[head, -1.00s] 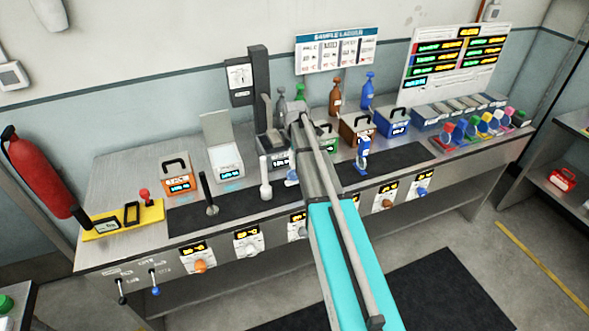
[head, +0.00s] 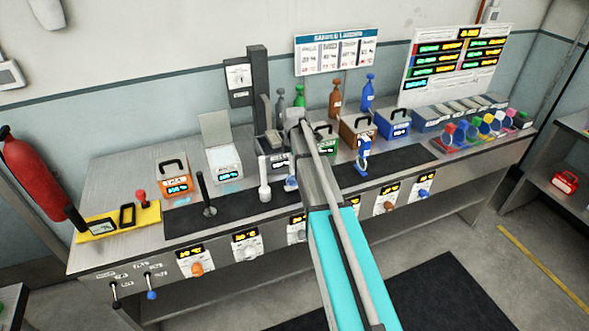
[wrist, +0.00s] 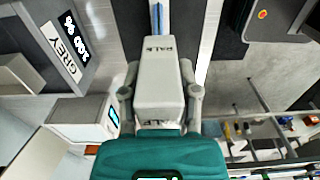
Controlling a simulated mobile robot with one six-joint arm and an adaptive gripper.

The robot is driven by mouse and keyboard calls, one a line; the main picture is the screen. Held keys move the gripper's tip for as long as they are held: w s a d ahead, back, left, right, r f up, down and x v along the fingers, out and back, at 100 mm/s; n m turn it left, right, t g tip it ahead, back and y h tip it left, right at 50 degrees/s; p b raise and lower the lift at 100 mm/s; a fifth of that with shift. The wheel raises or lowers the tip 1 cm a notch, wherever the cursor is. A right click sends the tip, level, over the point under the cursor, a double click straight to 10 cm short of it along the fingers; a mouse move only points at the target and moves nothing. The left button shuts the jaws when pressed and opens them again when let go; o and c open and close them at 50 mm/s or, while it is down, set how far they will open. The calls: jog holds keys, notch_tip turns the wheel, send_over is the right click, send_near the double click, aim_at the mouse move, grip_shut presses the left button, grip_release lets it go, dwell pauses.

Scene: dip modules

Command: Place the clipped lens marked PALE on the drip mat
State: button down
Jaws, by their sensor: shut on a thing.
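A pale grey block marked PALE (wrist: 158,75) fills the middle of the wrist view, with a thin blue strip beyond its far end. My gripper (wrist: 158,98) has one finger on each side of this block and is shut on it. In the head view my arm hides most of the gripper and the held piece. Dark mats lie along the bench front, one at left (head: 235,212) and one at right (head: 405,160). I cannot tell which is the drip mat. A blue and white upright piece (head: 363,155) stands by the right mat.
A module marked GREY (wrist: 72,50) is at left in the wrist view, with a white box (wrist: 75,118) nearby. Orange (head: 175,182), brown (head: 357,132) and blue (head: 392,123) handled boxes line the bench. A black lever (head: 207,195) and a white post (head: 264,180) stand upright.

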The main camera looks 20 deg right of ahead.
jog(key=shift+f, duration=0.5)
jog(key=shift+f+b, duration=0.15)
jog(key=shift+b, duration=0.25)
jog(key=shift+c, duration=1.7)
grip_release()
jog(key=shift+r, duration=0.2)
notch_tip(320, 180, up, 12)
jog(key=p, duration=1.2)
